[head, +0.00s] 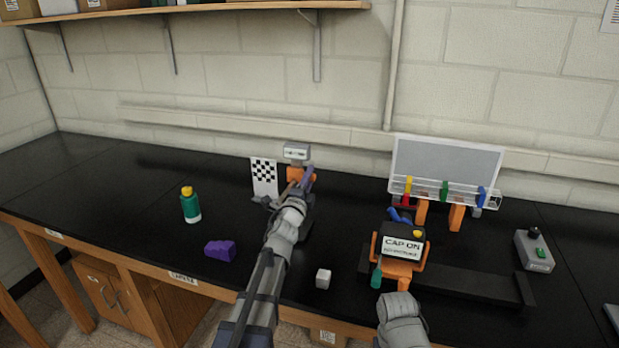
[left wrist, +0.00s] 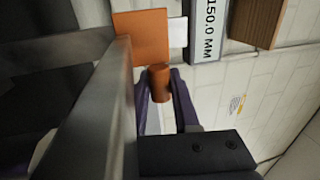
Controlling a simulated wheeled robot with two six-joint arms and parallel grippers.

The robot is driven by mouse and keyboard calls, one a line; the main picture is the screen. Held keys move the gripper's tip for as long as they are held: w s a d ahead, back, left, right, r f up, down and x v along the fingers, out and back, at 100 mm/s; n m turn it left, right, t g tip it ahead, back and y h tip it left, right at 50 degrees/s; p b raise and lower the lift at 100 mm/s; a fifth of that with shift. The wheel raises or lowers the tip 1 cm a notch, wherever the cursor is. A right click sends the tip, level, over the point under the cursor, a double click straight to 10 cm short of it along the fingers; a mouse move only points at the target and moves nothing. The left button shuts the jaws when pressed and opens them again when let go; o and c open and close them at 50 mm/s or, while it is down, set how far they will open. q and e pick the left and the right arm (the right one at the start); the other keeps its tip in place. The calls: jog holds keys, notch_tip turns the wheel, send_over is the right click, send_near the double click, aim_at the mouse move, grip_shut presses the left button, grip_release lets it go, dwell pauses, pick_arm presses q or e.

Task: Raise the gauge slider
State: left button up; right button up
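The height gauge stands on the black bench in the head view. Its grey display (head: 297,152) sits above an orange slider (head: 296,174). In the left wrist view the display (left wrist: 208,28) reads 150.0 MM, next to the orange slider plate (left wrist: 143,38) with its round orange knob (left wrist: 160,84). My left gripper (head: 306,178) is at the slider. In the left wrist view its purple fingers (left wrist: 163,95) lie against both sides of the knob and appear shut on it.
A checkered card (head: 264,177) stands just left of the gauge. A green bottle (head: 190,205), purple block (head: 220,250) and pale cube (head: 323,278) are on the bench. A CAP ON sign (head: 402,246), clear rack (head: 440,190) and switch box (head: 534,251) are on the right.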

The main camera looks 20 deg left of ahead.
pick_arm(q)
jog(key=o, duration=0.4)
jog(key=shift+o, duration=0.2)
jog(key=shift+s, duration=0.15)
jog(key=s+f+b, duration=0.1)
jog(key=s, duration=0.6)
jog(key=shift+s+a+f, duration=0.15)
jog(key=shift+s+f, duration=0.05)
jog(key=shift+f, duration=0.1)
